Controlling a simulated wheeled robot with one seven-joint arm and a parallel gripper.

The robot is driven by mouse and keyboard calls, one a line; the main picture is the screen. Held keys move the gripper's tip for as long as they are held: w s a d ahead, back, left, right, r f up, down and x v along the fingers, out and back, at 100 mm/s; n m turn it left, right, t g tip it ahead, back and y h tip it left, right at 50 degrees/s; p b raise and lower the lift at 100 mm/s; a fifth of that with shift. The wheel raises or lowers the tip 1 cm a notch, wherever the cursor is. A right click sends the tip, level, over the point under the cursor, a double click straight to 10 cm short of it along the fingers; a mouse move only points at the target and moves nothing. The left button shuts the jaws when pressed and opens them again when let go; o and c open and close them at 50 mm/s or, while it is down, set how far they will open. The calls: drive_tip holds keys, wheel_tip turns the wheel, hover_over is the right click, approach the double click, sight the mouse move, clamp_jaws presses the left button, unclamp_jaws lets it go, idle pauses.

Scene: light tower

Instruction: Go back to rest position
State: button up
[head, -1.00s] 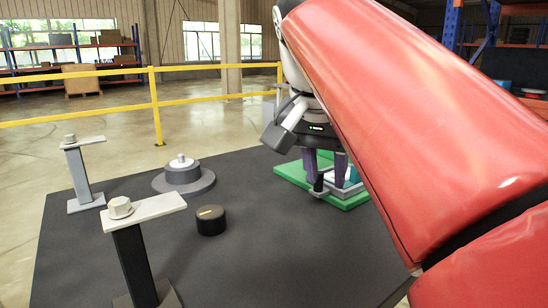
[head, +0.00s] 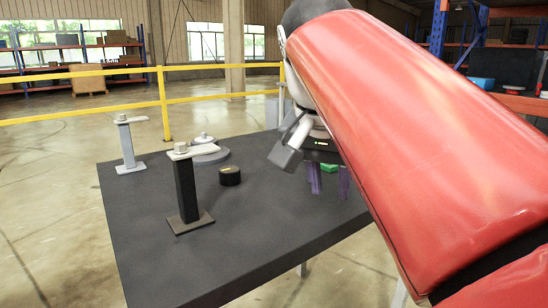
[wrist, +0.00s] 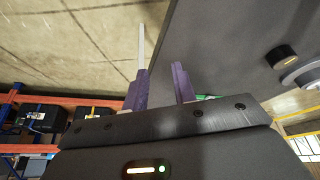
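My gripper (head: 329,180) has two purple fingers and hangs at the right side of the dark table (head: 270,225), below my red arm. In the wrist view my gripper (wrist: 160,86) has its fingers apart, with nothing between them. A green board (head: 329,168) shows in a small piece behind the fingers; the rest of it is hidden by my gripper and arm. My arm covers much of the right of the head view.
Two stands with knobs on top, a near black one (head: 187,190) and a far grey one (head: 128,145), are at the table's left. A black cylinder (head: 230,176) and a grey round base (head: 212,154) are between them and my gripper. A yellow railing (head: 165,105) runs behind.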

drive_tip(key=s+d+f+n, duration=0.1)
drive_tip(key=s+d+f, duration=0.1)
drive_tip(key=f, duration=0.6)
drive_tip(key=s+d+f+n+t+y, duration=0.1)
drive_tip(key=s+d+f+n, duration=0.1)
drive_tip(key=s+f, duration=0.3)
drive_tip(key=s+d+f+n+y, duration=0.1)
drive_tip(key=s+d+f+n, duration=0.1)
drive_tip(key=f, duration=1)
drive_tip(key=shift+s+d+t, duration=0.3)
drive_tip(key=shift+s+d, duration=0.4)
drive_tip(key=shift+s, duration=0.1)
drive_tip(key=shift+f, duration=0.1)
